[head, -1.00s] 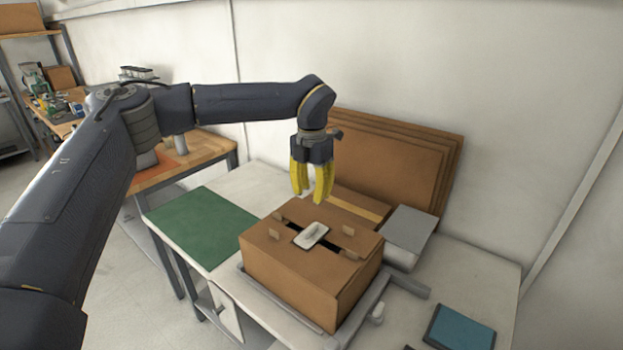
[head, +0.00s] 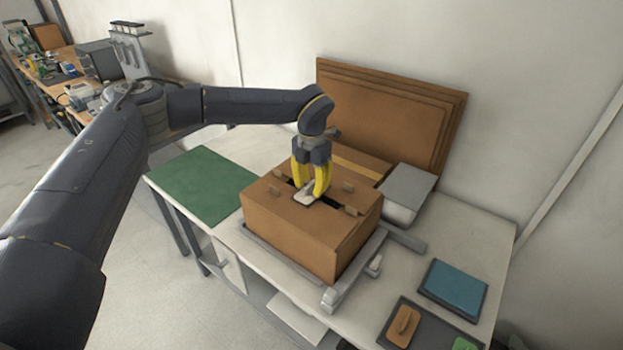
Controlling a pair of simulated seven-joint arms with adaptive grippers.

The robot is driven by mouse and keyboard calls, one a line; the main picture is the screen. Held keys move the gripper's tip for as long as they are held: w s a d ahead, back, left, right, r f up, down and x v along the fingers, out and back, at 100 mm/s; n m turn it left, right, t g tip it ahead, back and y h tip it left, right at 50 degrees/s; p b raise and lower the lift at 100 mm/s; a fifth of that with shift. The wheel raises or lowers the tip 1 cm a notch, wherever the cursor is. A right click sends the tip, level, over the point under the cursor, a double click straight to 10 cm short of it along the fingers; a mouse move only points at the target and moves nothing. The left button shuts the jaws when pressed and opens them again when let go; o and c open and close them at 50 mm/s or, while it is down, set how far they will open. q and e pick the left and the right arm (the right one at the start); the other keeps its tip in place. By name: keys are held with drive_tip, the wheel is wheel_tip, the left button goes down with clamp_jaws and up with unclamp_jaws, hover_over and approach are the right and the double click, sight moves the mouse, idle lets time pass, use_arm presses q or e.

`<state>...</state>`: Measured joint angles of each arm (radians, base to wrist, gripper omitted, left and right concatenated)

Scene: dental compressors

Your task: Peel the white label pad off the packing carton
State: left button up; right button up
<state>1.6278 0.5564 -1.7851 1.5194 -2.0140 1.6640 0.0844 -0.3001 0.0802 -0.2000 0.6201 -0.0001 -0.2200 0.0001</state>
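The brown packing carton (head: 290,235) stands on the bench with its top flaps parted along a dark slot. The white label pad (head: 303,198) lies on the carton's top, beside the slot, and is partly hidden by my gripper. My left gripper (head: 310,191) points down with its yellow fingers spread, its tips low at the pad, one on either side. Its fingers look open; I cannot tell whether they touch the pad. My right gripper is not in view.
The carton sits in a grey frame (head: 338,291). Brown boards (head: 390,115) lean on the wall behind. A grey box (head: 403,190) stands close on the right. A green mat (head: 200,183) lies left; a blue pad (head: 455,286) and a dark tray (head: 427,318) lie at front right.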

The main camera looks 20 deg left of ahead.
sight(312, 184)
use_arm(q)
drive_tip(key=shift+f, duration=0.1)
drive_tip(key=shift+c, duration=0.4)
clamp_jaws()
idle(0.7)
drive_tip(key=shift+r, duration=1.65)
idle(1.4)
drive_tip(key=shift+r, duration=2.9)
